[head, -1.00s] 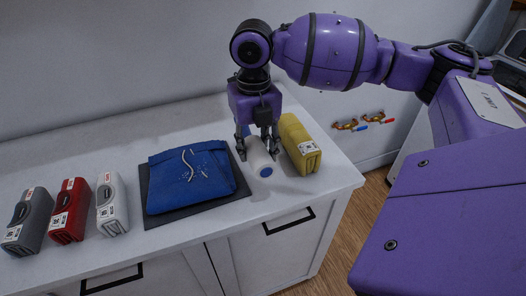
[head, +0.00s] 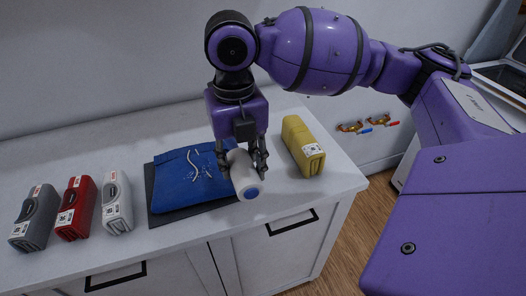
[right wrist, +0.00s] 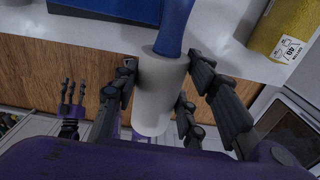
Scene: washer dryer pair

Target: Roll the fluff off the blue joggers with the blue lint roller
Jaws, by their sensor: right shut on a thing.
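The blue joggers (head: 180,188) lie folded on a dark mat (head: 163,218) on the counter. White fluff (head: 195,165) shows on their upper middle part. My right gripper (head: 243,172) is shut on the lint roller (head: 245,181), a white cylinder with a blue end. The gripper holds it at the right edge of the joggers; its height above the counter is hard to tell. In the right wrist view the white roller (right wrist: 157,90) sits between the fingers, with its blue handle (right wrist: 174,28) pointing up. A gripper at the left of that view (right wrist: 72,100) looks open and empty; it appears to be my left one.
A yellow container (head: 303,146) stands right of the roller. White (head: 117,203), red (head: 76,208) and grey (head: 35,218) containers stand left of the mat. The counter (head: 330,185) is clear at its right end. Small taps (head: 367,126) are on the wall.

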